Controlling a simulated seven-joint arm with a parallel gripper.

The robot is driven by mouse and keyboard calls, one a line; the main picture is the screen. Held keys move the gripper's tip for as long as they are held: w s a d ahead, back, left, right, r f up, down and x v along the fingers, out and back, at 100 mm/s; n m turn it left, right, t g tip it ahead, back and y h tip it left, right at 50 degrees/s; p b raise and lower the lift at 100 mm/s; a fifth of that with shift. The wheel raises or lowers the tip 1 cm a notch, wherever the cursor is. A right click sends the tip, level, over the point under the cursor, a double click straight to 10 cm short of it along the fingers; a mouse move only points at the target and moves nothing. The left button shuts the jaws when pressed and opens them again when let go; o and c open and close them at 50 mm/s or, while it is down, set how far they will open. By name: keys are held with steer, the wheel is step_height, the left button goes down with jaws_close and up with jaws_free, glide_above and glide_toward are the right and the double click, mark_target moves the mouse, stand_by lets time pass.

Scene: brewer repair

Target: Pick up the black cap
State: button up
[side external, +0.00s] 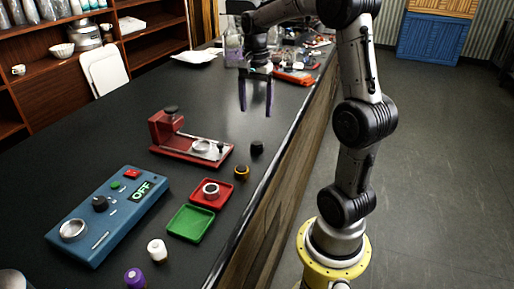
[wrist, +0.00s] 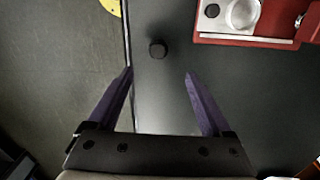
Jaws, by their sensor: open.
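The black cap (side external: 257,147) stands on the dark counter near its front edge, to the right of the red press in the side external view. In the wrist view the black cap (wrist: 157,49) lies just beyond the fingertips, roughly centred between them. My gripper (side external: 255,112) is open and empty, with purple fingers pointing down, above the counter. It also shows in the wrist view (wrist: 159,73), with clear space between its fingers. Nothing hides the cap.
The red press (side external: 190,142) stands left of the cap. An orange-brown cap (side external: 241,172), red tray (side external: 225,197), green tray (side external: 191,224), white cap (side external: 157,250), purple cap (side external: 135,278) and blue control box (side external: 110,215) are nearer the camera. The counter around the black cap is clear.

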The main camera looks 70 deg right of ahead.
mark_target(257, 144)
steer(key=f, duration=1.2)
steer(key=shift+s, duration=0.2)
jaws_close()
